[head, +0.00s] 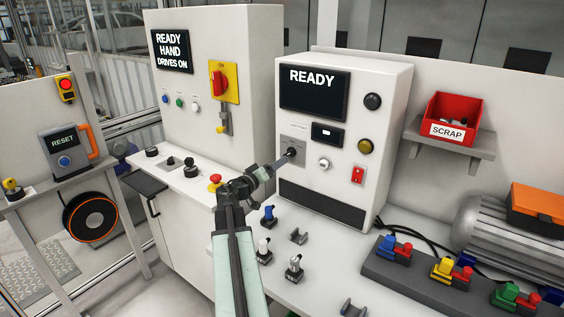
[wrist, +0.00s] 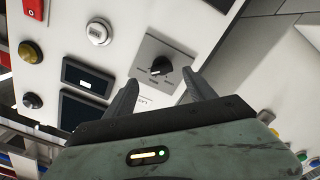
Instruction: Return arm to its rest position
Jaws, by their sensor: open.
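My arm reaches forward from the bottom of the head view, not folded in. My gripper (head: 280,163) is at the front of the white cabinet (head: 388,140) with the READY screen (head: 315,91). In the wrist view my gripper (wrist: 163,84) is open, its two dark fingers apart with nothing between them. A black rotary knob (wrist: 160,67) on a grey plate (wrist: 150,50) lies just beyond the fingertips. Whether a finger touches the plate or knob cannot be told. In the head view the knob (head: 291,152) is partly hidden by the gripper.
A tall cabinet (head: 240,60) with a red switch (head: 217,83) stands left. A red emergency button (head: 215,180) sits beside my arm. Small connectors (head: 268,214) stand on the bench below. A red SCRAP bin (head: 450,118) and a motor (head: 510,240) are right.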

